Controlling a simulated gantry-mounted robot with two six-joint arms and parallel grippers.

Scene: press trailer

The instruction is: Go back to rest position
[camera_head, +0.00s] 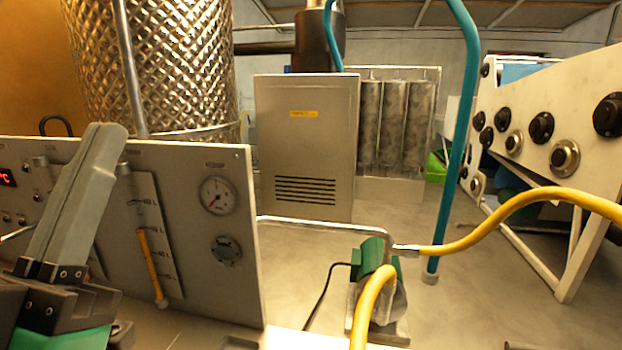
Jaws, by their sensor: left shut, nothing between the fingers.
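My left gripper (96,150) is at the left of the head view, in front of a grey control panel (185,225). Its two grey fingers point up and lie together, with nothing visible between them. It hides part of the panel's left side. My right gripper is not in view.
The panel carries a round gauge (217,195) and a level scale with a yellow tube (151,265). A green pump (372,262) with yellow hoses (500,215) stands on the floor at the centre. A white panel with black knobs (541,127) stands right.

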